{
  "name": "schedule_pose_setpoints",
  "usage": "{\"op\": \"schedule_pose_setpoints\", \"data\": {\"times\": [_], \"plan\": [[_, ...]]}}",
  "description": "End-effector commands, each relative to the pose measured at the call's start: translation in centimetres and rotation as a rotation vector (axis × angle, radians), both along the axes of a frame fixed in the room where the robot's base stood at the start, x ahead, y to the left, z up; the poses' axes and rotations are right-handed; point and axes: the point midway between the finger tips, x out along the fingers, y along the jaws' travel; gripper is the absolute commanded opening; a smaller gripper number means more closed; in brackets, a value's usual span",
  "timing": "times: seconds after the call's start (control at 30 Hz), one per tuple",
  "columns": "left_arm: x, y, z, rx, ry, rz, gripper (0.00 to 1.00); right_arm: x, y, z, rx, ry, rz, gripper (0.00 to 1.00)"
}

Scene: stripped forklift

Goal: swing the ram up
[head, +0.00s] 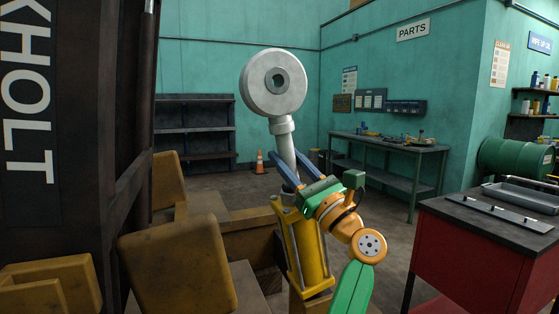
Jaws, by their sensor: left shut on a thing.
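The ram has a large grey round eye (261,88) with a dark hole at its top. Below the eye are a grey collar and a pale rod, then a yellow cylinder body (309,245). The ram stands nearly upright, its top leaning slightly left. My left gripper (287,160) reaches in from the lower right of the head view, with its green and orange wrist beside the cylinder. Its blue fingers lie on both sides of the rod, just above the yellow body, and are shut on it. The ram's lower end is hidden. My right gripper is out of view.
The dark forklift mast (75,130) and yellow chassis blocks (178,268) fill the left. A red cabinet (470,255) with a grey tray (522,197) stands at right. A workbench (388,150), empty shelf (195,130) and cone (259,161) are farther back. Air around the ram's eye looks clear.

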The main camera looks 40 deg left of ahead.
Motion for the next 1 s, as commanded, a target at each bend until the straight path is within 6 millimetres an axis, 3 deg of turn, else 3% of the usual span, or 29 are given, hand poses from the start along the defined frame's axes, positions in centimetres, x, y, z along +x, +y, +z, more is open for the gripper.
{"op": "schedule_pose_setpoints", "data": {"times": [0.4, 0.43, 0.53, 0.83, 1.0], "plan": [[0.2, -0.2, 0.3, 0.01, 0.006, -0.005, 0.0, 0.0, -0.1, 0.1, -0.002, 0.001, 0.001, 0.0], [0.2, -0.2, 0.3, 0.01, 0.006, -0.005, 0.45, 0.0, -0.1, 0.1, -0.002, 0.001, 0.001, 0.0], [0.2, -0.2, 0.2, 0.008, 0.006, -0.004, 0.69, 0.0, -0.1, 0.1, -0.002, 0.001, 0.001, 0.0], [0.1, -0.3, -0.2, 0.004, 0.005, -0.004, 0.69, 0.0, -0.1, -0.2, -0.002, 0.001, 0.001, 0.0], [-0.1, -3.1, -2.4, 0.005, 0.007, -0.007, 0.69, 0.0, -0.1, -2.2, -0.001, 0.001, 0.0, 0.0]]}}
